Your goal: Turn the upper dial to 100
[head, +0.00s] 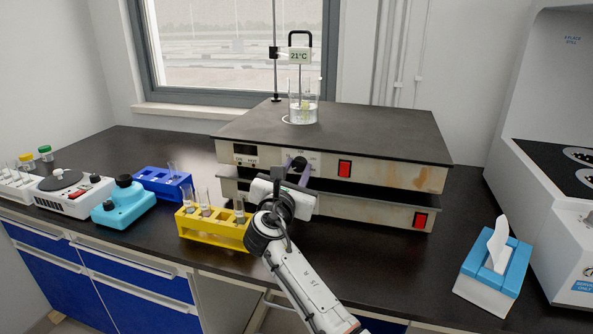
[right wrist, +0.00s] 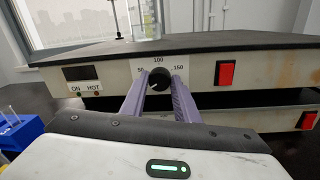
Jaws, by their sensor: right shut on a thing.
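The upper dial (right wrist: 159,77) is a dark round knob on the front panel of the upper hot plate (head: 335,135). Marks 50, 100 and 150 stand around it, with 100 at the top. My right gripper (right wrist: 160,82) is shut on the dial, with one purple finger on each side. The dial's pointer cannot be made out. My left gripper is not in view.
A lower hot plate (head: 390,213) with a red switch sits beneath. A beaker (head: 304,105) with a thermometer stands on top. A yellow tube rack (head: 215,229) is left of my right arm; a tissue box (head: 495,265) is at the right. Bare counter lies between.

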